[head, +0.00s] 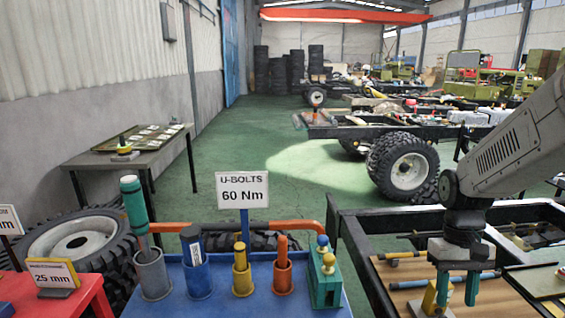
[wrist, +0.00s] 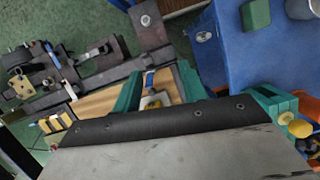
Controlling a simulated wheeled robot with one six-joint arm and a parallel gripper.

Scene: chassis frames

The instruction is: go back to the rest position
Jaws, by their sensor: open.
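My gripper (head: 458,289) hangs from my arm at the right of the head view, pointing down over the chassis frame (head: 375,280). Its two teal fingers are apart and I see nothing held between them. A yellow object (head: 430,299) stands beside the left finger; I cannot tell whether they touch. In the wrist view my gripper (wrist: 158,88) shows its teal fingers apart above a wooden board (wrist: 98,104). A small pale and yellow piece with a blue part (wrist: 150,99) shows between them, seemingly below. The rest position itself is not marked in view.
A blue table (head: 222,306) with several tool holders and a "U-BOLTS 60 Nm" sign (head: 242,188) stands left of the frame. An orange bar (head: 290,226) runs behind the holders. A grey table (head: 95,160) stands further left. Open green floor (head: 240,125) lies beyond.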

